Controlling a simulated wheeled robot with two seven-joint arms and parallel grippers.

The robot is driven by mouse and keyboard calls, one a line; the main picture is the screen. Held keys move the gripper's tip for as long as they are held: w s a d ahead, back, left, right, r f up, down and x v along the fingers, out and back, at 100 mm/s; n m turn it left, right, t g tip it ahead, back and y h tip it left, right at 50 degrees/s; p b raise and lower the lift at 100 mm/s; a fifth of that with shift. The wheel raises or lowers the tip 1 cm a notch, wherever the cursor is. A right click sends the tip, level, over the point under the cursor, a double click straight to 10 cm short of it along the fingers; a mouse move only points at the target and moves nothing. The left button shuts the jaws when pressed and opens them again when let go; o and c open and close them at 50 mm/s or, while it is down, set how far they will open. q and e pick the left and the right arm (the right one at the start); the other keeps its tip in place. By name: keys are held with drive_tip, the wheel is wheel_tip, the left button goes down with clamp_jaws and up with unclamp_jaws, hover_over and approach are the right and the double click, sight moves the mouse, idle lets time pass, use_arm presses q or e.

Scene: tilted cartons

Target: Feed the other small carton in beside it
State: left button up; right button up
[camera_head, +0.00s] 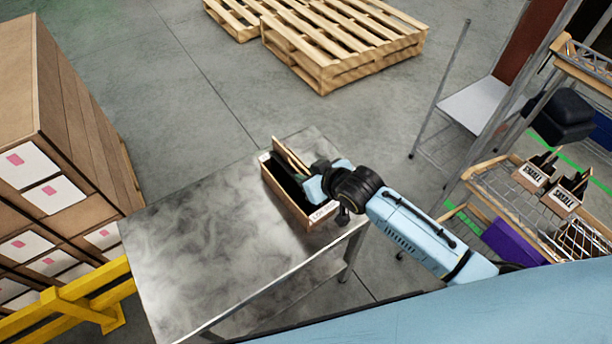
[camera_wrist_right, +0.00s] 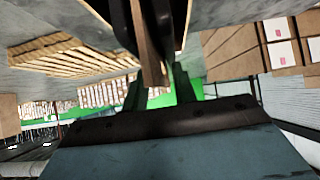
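An open brown carton (camera_head: 287,204) with a white label, only partly legible, stands on the metal table near its right edge. Its inside is dark, and a brown board (camera_head: 291,158) sticks up at its far end. My right gripper (camera_head: 313,188) reaches over the carton's right side, its fingertips hidden. In the right wrist view, a thin brown cardboard edge (camera_wrist_right: 148,50) with dark surfaces beside it runs down towards the fingers (camera_wrist_right: 160,88); I cannot tell whether they grip it. Two cartons marked SMALL, one (camera_head: 533,174) beside another (camera_head: 564,200), sit on the wire rack. My left gripper is out of view.
The metal table (camera_head: 200,240) is bare left of the carton. Stacked boxes (camera_head: 75,130) and a yellow rail (camera_head: 75,302) stand at the left. Wooden pallets (camera_head: 335,45) lie on the floor behind. The wire rack (camera_head: 490,185) at right also holds a purple bin (camera_head: 512,243).

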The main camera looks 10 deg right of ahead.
idle(0.3)
clamp_jaws()
idle(0.5)
drive_tip(key=shift+w, duration=0.1)
wheel_tip(320, 180, up, 8)
drive_tip(key=p, duration=0.7)
drive_tip(key=shift+f, duration=0.15)
drive_tip(key=shift+r, duration=0.25)
